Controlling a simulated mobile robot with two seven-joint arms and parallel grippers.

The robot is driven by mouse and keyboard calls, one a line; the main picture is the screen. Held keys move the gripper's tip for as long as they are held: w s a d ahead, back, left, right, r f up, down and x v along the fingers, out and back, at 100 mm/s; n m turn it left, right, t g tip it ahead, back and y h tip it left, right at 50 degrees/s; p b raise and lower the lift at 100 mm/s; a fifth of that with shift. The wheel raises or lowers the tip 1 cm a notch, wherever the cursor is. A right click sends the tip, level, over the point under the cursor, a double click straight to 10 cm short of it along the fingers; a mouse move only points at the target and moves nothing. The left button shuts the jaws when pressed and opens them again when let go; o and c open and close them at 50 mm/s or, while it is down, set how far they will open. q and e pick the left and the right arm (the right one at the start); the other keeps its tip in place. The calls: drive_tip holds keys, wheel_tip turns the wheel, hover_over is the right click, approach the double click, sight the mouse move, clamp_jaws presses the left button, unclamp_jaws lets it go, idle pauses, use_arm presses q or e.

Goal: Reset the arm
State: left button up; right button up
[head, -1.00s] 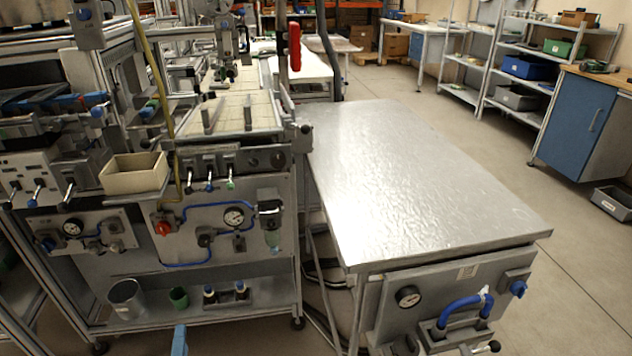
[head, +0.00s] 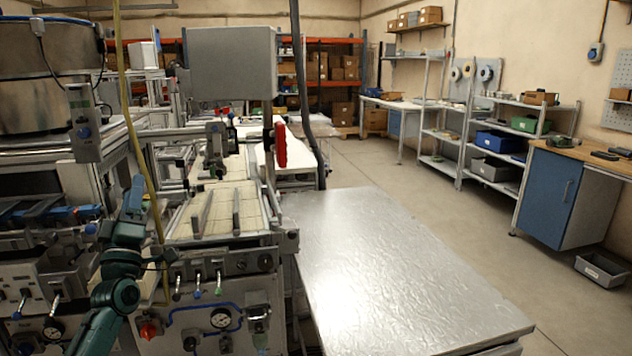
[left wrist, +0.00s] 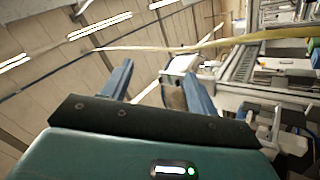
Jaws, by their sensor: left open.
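My left arm is dark teal and rises from the bottom left of the head view. Its left gripper (head: 137,190) points upward in front of the machine bench on the left. In the left wrist view the gripper (left wrist: 160,82) shows two blue fingers spread apart, with nothing held between them. My right gripper shows in neither view.
A bare metal table (head: 390,265) fills the front right. The machine bench (head: 222,210) with levers and gauges stands close beside my left arm, and a yellow hose (head: 128,110) hangs near it. Reels (head: 487,73) hang at the back wall.

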use_arm(q)
drive_tip(key=w+f+m+g+h, duration=0.2)
drive_tip(key=w+f+m+g, duration=0.2)
drive_tip(key=f+m+g, duration=0.75)
drive_tip(key=s+d+f+m+h, duration=0.1)
drive_tip(key=s+d+f+m, duration=0.2)
drive_tip(key=s+d+f, duration=0.45)
drive_tip(key=s+d+f+m+h, duration=0.2)
drive_tip(key=s+f, duration=0.2)
drive_tip(key=f, duration=0.7)
drive_tip(key=s+d+f+g, duration=0.1)
drive_tip(key=s+d+f, duration=0.2)
drive_tip(key=s, duration=0.6)
drive_tip(key=s+d+f+g+h, duration=0.1)
drive_tip(key=s+d+f, duration=0.2)
drive_tip(key=s, duration=0.6)
drive_tip(key=s+d+f+g+h, duration=0.1)
drive_tip(key=s+d+f, duration=0.3)
drive_tip(key=s, duration=0.5)
drive_tip(key=shift+s+d, duration=0.35)
drive_tip(key=shift+d, duration=0.7)
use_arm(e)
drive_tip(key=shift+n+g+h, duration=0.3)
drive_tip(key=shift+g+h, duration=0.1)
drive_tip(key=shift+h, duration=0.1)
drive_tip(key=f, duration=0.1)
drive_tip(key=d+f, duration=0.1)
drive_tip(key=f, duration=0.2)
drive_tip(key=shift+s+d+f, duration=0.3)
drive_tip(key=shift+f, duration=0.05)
